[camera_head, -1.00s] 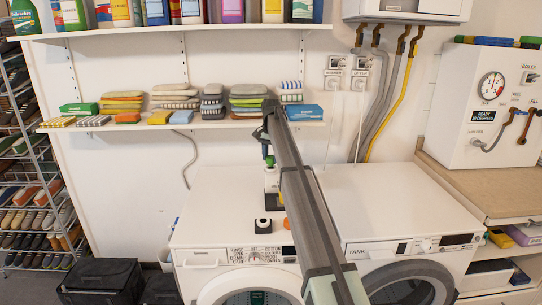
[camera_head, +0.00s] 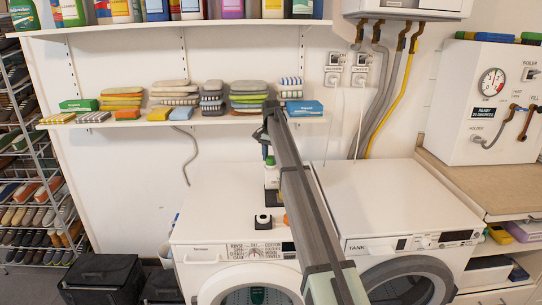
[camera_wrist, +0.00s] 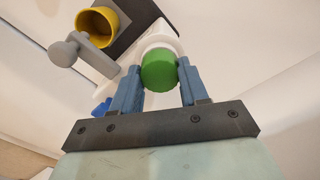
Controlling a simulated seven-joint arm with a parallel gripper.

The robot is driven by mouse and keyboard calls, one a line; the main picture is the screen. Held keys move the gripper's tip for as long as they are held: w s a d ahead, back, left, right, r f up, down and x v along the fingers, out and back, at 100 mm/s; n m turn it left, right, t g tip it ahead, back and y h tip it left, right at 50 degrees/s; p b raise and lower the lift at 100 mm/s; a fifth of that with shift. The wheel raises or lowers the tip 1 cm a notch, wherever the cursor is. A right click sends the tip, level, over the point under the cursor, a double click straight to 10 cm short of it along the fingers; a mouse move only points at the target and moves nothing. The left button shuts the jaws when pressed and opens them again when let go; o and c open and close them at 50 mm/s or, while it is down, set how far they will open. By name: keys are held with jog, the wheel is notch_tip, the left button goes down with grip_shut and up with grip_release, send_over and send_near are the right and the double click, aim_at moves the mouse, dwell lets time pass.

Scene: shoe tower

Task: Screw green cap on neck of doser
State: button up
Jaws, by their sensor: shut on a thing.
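The green cap (camera_wrist: 158,70) sits between the two blue fingers of my gripper (camera_wrist: 158,84) in the wrist view. It is also a small green spot (camera_head: 270,160) in the head view, just below the end of my arm. A white bottle, likely the doser (camera_head: 271,178), stands upright on the left machine directly under the cap. In the wrist view a white rounded part (camera_wrist: 160,42) shows right behind the cap. The neck is hidden by the cap and fingers, so I cannot tell whether the cap is seated on it.
A yellow round cup-like part (camera_wrist: 97,27) and a grey knobbed part (camera_wrist: 78,48) are close by in the wrist view. A small black-and-white block (camera_head: 263,224) stands on the left machine (camera_head: 215,215).

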aim_at(271, 157)
jog(key=shift+f, duration=0.15)
jog(key=o, duration=1.3)
jog(key=shift+c, duration=0.2)
notch_tip(271, 157, up, 14)
jog(key=shift+f, duration=0.1)
